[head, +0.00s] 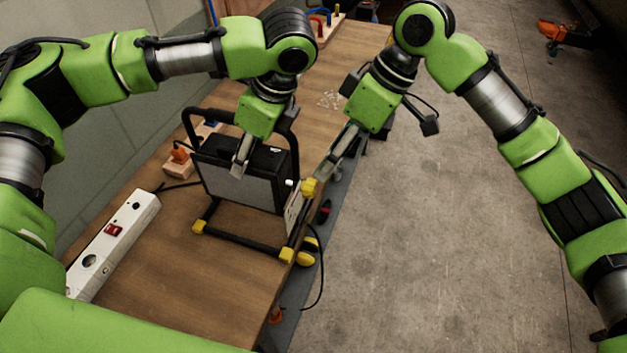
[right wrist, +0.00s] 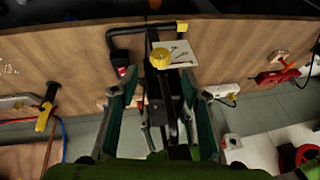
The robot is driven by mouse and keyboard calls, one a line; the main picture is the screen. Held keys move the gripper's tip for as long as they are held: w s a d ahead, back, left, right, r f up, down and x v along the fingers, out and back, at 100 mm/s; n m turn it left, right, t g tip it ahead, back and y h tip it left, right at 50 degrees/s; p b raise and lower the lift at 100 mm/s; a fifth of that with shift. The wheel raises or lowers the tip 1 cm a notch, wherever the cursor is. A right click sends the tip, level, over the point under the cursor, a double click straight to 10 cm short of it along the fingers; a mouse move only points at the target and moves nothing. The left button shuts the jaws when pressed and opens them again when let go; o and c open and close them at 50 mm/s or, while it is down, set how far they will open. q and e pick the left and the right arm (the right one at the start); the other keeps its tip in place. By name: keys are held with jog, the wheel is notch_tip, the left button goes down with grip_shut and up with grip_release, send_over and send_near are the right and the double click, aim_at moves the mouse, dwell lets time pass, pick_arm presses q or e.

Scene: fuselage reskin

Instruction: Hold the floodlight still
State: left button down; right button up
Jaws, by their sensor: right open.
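The floodlight (head: 222,185), a black lamp with a pale front panel, stands upright in its tubular frame with yellow feet on the wooden bench. In the right wrist view its side shows with a yellow knob (right wrist: 159,60). My left gripper (head: 241,165) points down at the lamp's front and top edge; whether it touches or is shut cannot be told. My right gripper (head: 322,176) is open beside the frame's right side, close to the yellow knob. In the right wrist view its fingers (right wrist: 155,95) stand apart on either side of the frame.
A white power strip (head: 115,245) with a red switch lies on the bench to the left. A pale card (head: 293,210) is at the frame's right side. Small loose parts (head: 330,99) lie farther back.

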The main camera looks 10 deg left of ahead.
aim_at(314, 182)
jog(key=x, duration=0.8)
jog(key=shift+c, duration=0.4)
jog(key=c, duration=1)
